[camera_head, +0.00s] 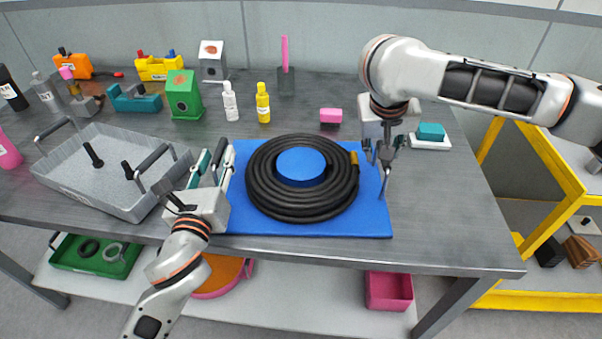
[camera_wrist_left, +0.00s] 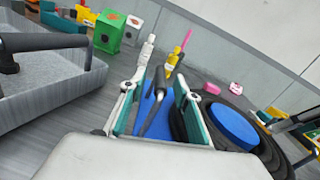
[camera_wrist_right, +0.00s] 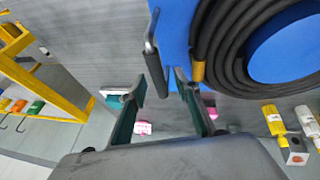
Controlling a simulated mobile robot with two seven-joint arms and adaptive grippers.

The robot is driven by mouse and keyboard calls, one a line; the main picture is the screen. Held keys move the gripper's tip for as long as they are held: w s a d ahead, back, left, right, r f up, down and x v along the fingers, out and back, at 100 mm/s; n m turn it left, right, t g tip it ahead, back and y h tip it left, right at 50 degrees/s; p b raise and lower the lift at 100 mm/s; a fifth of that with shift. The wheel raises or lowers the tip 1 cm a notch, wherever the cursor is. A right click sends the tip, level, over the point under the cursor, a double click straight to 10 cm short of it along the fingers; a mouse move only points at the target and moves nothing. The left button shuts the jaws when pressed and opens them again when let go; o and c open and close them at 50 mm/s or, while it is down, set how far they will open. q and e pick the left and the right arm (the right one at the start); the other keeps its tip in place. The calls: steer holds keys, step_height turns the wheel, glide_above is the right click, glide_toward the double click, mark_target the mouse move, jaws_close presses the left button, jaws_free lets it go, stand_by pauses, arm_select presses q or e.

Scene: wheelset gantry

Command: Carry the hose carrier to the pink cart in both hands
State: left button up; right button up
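The hose carrier (camera_head: 365,220) is a flat blue board on the grey table. A black hose (camera_head: 262,200) lies coiled on it around a blue hub (camera_head: 300,166). My left gripper (camera_head: 210,170) is at its left edge. In the left wrist view the left handle (camera_wrist_left: 156,95) stands between spread fingers (camera_wrist_left: 156,112). My right gripper (camera_head: 383,150) points down over its right edge. In the right wrist view the right handle (camera_wrist_right: 155,68) reaches between the spread fingers (camera_wrist_right: 163,90); contact cannot be told. No pink cart shows.
A grey tray (camera_head: 75,190) with handles stands close left of my left gripper. Bottles, a green box (camera_head: 183,95) and a pink block (camera_head: 330,116) stand behind. A teal block on a white base (camera_head: 431,133) is near my right gripper. A yellow-framed shelf (camera_head: 535,300) stands right.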

arm_select(q)
steer(key=shift+w, duration=0.5)
arm_select(e)
steer(key=shift+w+d+f, duration=0.15)
steer(key=shift+w+f, duration=0.05)
steer(key=shift+f, duration=0.25)
arm_select(q)
jaws_close()
arm_select(e)
jaws_close()
arm_select(q)
steer(key=shift+r, duration=0.25)
arm_select(e)
steer(key=shift+r, duration=0.2)
